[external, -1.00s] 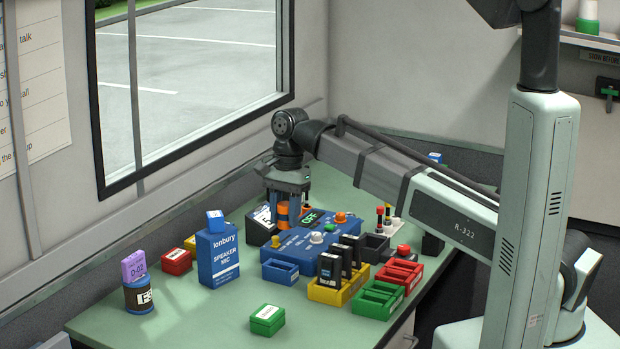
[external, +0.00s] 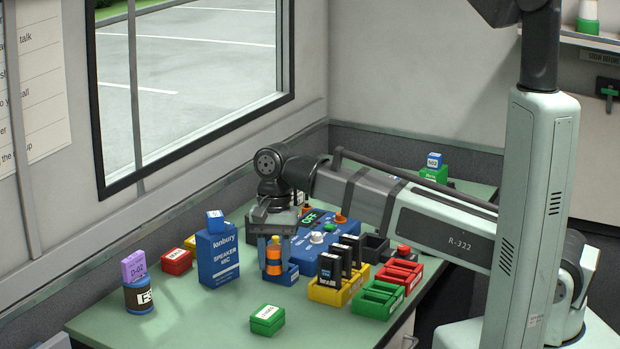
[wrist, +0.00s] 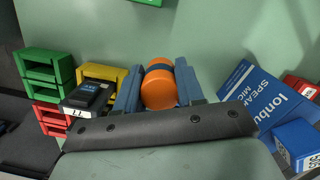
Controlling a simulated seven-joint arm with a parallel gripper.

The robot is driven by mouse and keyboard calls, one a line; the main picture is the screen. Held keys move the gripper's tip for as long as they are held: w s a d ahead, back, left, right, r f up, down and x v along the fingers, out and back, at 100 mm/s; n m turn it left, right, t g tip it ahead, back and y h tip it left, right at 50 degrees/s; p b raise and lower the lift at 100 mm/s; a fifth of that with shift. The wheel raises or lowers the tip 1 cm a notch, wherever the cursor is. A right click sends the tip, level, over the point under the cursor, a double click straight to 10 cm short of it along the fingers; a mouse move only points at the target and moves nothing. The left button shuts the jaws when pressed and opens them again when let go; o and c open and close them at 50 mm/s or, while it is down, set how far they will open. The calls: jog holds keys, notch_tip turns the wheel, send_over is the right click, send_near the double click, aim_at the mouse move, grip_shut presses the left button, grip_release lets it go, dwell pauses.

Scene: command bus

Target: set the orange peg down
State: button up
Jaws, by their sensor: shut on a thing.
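The orange peg (external: 273,267), a cylinder with a dark band, is between the fingers of my gripper (external: 273,262). My gripper points down and is shut on the peg. In the wrist view, the peg (wrist: 158,86) sits between the two blue fingers, with green tabletop beyond it. In the external view, the peg overlaps the small blue bin (external: 290,277). I cannot tell whether it is over the bin or in front of it, nor how high its lower end is.
The blue control panel (external: 331,229) stands behind. The yellow holder (external: 325,294) with black radios and the green trays (external: 378,300) are at the right. The blue speaker mic box (external: 218,260) is at the left. A green box (external: 267,320) lies in front, with bare tabletop around it.

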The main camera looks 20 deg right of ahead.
aim_at(275, 245)
jog(key=shift+f, duration=3.7)
jog(key=shift+f, duration=0.15)
jog(key=o, duration=1)
jog(key=shift+o, duration=0.2)
jog(key=r, duration=0.4)
jog(key=w+r, duration=0.1)
jog(key=r, duration=0.7)
jog(key=shift+w+d+r, duration=0.1)
jog(key=shift+w+d, duration=0.25)
jog(key=shift+d, duration=0.05)
jog(key=shift+w, duration=0.1)
